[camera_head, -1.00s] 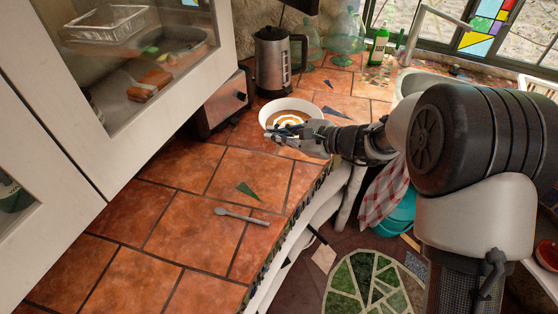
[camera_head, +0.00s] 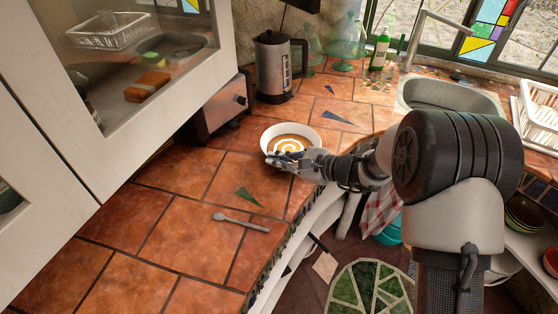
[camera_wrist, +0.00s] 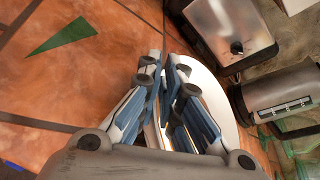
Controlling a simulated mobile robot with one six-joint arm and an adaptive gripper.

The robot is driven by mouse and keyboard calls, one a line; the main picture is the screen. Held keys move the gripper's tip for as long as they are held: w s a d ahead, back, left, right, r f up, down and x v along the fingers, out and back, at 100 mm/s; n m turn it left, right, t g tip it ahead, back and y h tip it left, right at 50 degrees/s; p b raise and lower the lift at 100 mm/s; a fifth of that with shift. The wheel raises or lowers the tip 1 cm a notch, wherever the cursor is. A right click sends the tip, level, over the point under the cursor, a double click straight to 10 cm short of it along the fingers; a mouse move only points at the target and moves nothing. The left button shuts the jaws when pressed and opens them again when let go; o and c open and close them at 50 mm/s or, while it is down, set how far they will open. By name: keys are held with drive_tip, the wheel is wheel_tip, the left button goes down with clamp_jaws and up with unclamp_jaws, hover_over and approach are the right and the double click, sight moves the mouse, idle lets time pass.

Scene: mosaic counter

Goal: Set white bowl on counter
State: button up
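The white bowl (camera_head: 264,142) is at or just above the tiled counter (camera_head: 190,222), in front of the toaster; I cannot tell if its base touches. It is level and holds brown soup with a pale swirl. My gripper (camera_head: 276,160) is at the bowl's near side. In the wrist view, the fingers of my gripper (camera_wrist: 165,72) are close together with the bowl's rim between them. The bowl (camera_wrist: 222,88) shows there behind and right of the fingers, which hide part of it.
A toaster (camera_head: 222,108) and a kettle (camera_head: 274,68) stand behind the bowl. A spoon (camera_head: 240,222) lies nearer on the counter. The sink (camera_head: 450,95) is at the right. The front left of the counter is clear.

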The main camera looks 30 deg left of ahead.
drive_tip(key=o, duration=0.5)
drive_tip(key=shift+d+r, duration=0.1)
drive_tip(key=p+v, duration=0.3)
drive_tip(key=v, duration=0.8)
drive_tip(key=shift+s+d+r, duration=0.15)
drive_tip(key=shift+d, duration=0.2)
drive_tip(key=s+d+r+n+h, duration=0.5)
drive_tip(key=s+d+r+n, duration=0.2)
drive_tip(key=s+d+r, duration=0.5)
drive_tip(key=s+d+n+t+h, duration=0.1)
drive_tip(key=s+d+h, duration=0.2)
drive_tip(key=d, duration=0.3)
drive_tip(key=s+d+r+n+t+h, duration=0.1)
drive_tip(key=s+d+n+t+h, duration=0.1)
drive_tip(key=s+d, duration=0.3)
drive_tip(key=s+d+r+n+t+h, duration=0.1)
drive_tip(key=s+d+n+h, duration=0.1)
drive_tip(key=d, duration=0.6)
drive_tip(key=shift+s+d+h, duration=0.2)
drive_tip(key=shift+s+h, duration=0.7)
drive_tip(key=shift+s, duration=0.3)
